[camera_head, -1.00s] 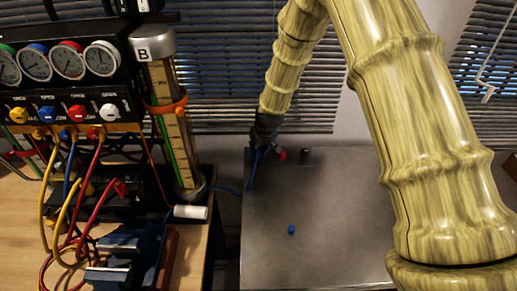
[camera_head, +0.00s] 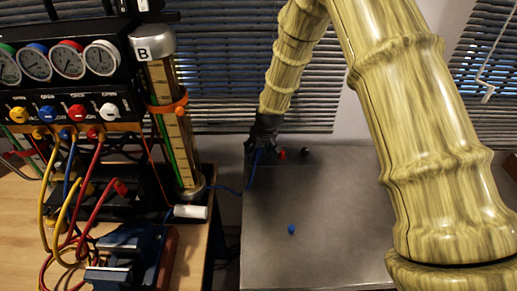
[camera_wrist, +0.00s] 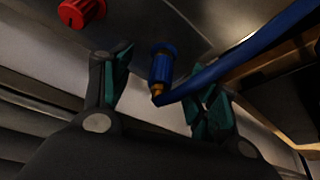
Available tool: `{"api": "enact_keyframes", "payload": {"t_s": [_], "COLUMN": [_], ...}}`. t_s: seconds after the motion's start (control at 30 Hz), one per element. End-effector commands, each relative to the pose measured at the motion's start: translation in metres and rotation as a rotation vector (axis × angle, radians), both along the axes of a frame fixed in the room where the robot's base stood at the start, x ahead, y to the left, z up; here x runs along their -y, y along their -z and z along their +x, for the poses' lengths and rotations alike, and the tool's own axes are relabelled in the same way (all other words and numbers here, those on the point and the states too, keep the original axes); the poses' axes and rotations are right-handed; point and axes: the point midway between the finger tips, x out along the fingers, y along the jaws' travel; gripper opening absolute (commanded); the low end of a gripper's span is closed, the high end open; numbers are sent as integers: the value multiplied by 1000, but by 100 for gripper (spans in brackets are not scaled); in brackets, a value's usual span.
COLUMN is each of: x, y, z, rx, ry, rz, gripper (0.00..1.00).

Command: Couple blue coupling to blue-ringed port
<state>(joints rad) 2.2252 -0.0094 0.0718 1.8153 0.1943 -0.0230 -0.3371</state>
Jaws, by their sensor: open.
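The blue coupling (camera_wrist: 161,66) stands between the spread fingers of my gripper (camera_wrist: 158,88) in the wrist view. It has a ribbed blue body and a brass-coloured end. A gap shows on both sides of it, and the gripper is open. A blue hose (camera_wrist: 240,55) passes beside the coupling toward the upper right. In the head view my gripper (camera_head: 262,138) is small and dark at the back left of the grey table, with the blue hose (camera_head: 251,172) beside it. I cannot clearly make out a blue-ringed port.
A red knob-like piece (camera_wrist: 80,12) is close by on the grey table (camera_head: 310,195). A dark piece (camera_head: 305,151) and a small blue piece (camera_head: 291,229) are also there. The gauge rig (camera_head: 70,85), hoses and a blue vise (camera_head: 125,255) stand at left.

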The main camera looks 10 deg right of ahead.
Motion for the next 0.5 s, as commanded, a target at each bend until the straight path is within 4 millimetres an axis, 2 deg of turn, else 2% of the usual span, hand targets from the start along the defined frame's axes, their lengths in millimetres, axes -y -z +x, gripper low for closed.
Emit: {"api": "enact_keyframes", "payload": {"t_s": [0.27,0.5], "x": [1,4], "y": [-17,-49], "z": [-6,-19], "rx": [1,2], "ry": [-1,0], "rz": [0,0], "gripper": [60,60]}}
